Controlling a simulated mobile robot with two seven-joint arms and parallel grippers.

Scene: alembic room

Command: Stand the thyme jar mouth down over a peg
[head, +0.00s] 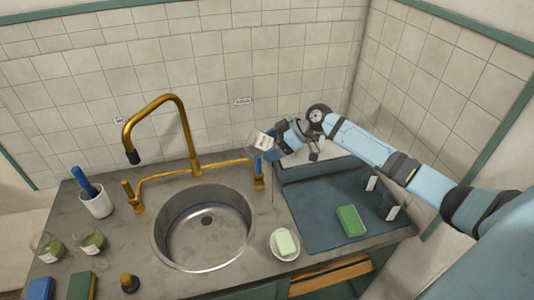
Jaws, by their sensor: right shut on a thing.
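A small clear jar with a white label (263,141) is held tilted in my right gripper (276,143), up in the air above the right tap handle. The label is too small to read, so I cannot confirm that it is the thyme jar, and I cannot tell which way its mouth points. My right gripper is shut on it, and its arm comes in from the right. Two small white upright shapes, one farther back (371,183) and one nearer (392,213), stand on the blue-grey draining board (318,230); no bare peg is clear to me. My left gripper is out of view.
A round sink (207,249) and brass tap (193,135) lie left of the board. A green sponge (350,220) lies on the board. A soap dish (285,255) sits at its left. Two glasses with green contents (48,248) (93,243) and a white cup (97,204) stand left.

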